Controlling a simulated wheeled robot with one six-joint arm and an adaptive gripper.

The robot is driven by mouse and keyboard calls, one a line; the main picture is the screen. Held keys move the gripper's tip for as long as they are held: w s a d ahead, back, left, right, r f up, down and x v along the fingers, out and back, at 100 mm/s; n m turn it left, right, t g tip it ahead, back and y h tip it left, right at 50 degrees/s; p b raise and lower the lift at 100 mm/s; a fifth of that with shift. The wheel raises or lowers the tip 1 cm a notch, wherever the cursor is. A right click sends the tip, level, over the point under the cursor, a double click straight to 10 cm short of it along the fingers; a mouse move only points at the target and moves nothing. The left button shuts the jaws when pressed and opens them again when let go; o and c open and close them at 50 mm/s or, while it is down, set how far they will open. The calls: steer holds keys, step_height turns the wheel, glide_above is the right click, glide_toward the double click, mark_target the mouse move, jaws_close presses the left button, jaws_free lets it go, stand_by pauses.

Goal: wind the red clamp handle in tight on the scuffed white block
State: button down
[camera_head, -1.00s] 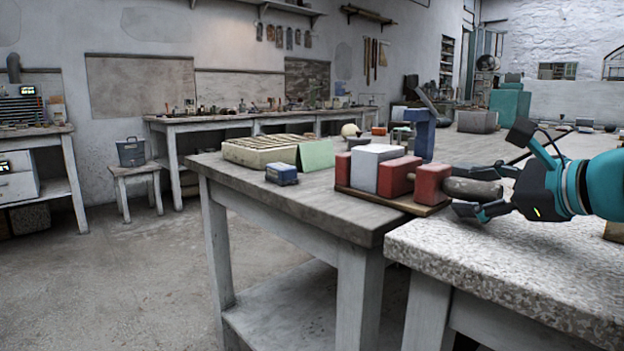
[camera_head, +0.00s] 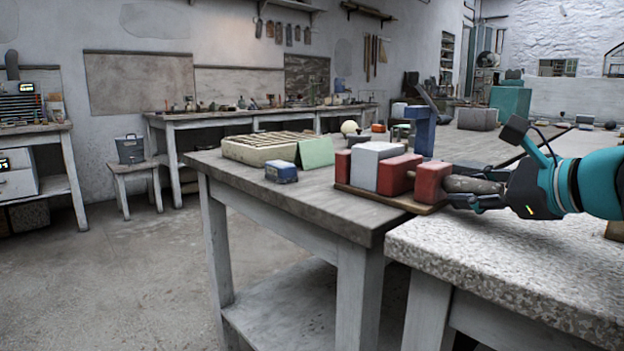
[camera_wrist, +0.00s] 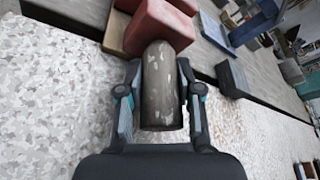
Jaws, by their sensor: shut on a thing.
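The clamp has red blocks on a wooden base board (camera_head: 384,198) at the corner of the wooden table. The white block (camera_head: 370,166) sits between its red jaws, and the red jaw (camera_head: 402,174) on the right stands against or very near it. A red end block (camera_head: 432,182) carries the clamp handle, a dark, worn, rounded grip (camera_head: 471,186). My gripper (camera_head: 478,194) is shut on the handle. In the wrist view the handle (camera_wrist: 161,88) lies between both fingers (camera_wrist: 160,100), with a red block (camera_wrist: 160,27) beyond it. Scuffs on the white block cannot be made out.
A speckled stone-topped table (camera_head: 500,262) lies under my arm. A blue upright piece (camera_head: 424,132) stands behind the clamp. A small blue box (camera_head: 281,171), a green wedge (camera_head: 316,152) and a slatted pale case (camera_head: 262,148) are on the wooden table to the left.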

steer(key=m+g+y+p, duration=0.1)
steer(key=m+p, duration=0.2)
steer(key=shift+r, duration=0.15)
steer(key=m+g+y+p, duration=0.2)
steer(key=m+p, duration=0.1)
steer(key=shift+m, duration=0.4)
steer(key=m+g+y+p, duration=0.1)
steer(key=m+y+p, duration=0.1)
steer(key=m+p, duration=0.1)
steer(key=shift+m+y, duration=0.3)
steer(key=m+y+p, duration=0.1)
steer(key=m+y, duration=0.1)
steer(key=m, duration=0.1)
steer(key=shift+s+f+g, duration=0.1)
steer(key=shift+f+g, duration=0.1)
steer(key=shift+g, duration=0.2)
steer(key=shift+m, duration=0.4)
steer(key=c, duration=0.7)
jaws_free()
steer(key=shift+c, duration=0.2)
